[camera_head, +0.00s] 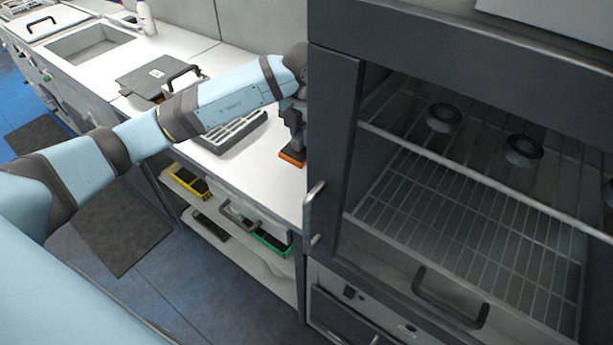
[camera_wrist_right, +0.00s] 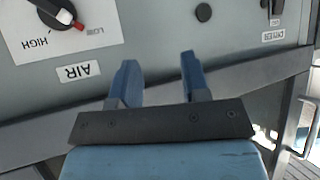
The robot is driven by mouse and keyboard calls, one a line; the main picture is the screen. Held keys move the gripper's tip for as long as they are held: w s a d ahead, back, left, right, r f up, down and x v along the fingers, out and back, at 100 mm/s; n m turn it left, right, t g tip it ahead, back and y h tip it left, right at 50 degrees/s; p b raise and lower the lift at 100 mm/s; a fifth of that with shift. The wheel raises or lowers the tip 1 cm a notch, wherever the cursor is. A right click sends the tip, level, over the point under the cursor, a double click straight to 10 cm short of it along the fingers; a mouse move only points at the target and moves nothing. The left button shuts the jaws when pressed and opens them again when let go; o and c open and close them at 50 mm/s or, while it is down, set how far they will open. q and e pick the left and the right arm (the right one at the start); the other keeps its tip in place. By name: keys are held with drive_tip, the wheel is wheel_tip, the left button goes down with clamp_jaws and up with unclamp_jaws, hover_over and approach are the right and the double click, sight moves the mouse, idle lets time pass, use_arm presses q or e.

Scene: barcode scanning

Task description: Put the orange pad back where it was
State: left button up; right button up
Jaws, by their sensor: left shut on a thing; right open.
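The orange pad (camera_head: 291,157) is a small block with a dark upper part. It is at the right end of the white counter (camera_head: 265,180), close to the grey cabinet. My left gripper (camera_head: 293,140) points down over it and is shut on it. The fingertips are small here, and I cannot tell whether the pad touches the counter. My right gripper (camera_wrist_right: 159,64) shows only in the right wrist view. Its two blue fingers are apart with nothing between them, in front of a grey panel with a knob.
The grey cabinet (camera_head: 335,130) with wire shelves stands right beside the left gripper. A slotted grey rack (camera_head: 230,133) and a dark flat case (camera_head: 155,78) lie on the counter to the left. Yellow (camera_head: 190,181) and green (camera_head: 270,242) bins sit below. The front counter strip is clear.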

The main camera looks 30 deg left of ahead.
use_arm(q)
wheel_tip(320, 180, down, 10)
drive_tip(key=shift+r+p, duration=0.15)
drive_tip(key=shift+p, duration=0.25)
drive_tip(key=shift+f, duration=0.45)
wheel_tip(320, 180, down, 4)
use_arm(e)
drive_tip(key=shift+w+r, duration=0.25)
drive_tip(key=shift+r, duration=0.55)
drive_tip(key=shift+f, duration=0.1)
use_arm(q)
drive_tip(key=o, duration=0.9)
drive_tip(key=shift+f, duration=0.1)
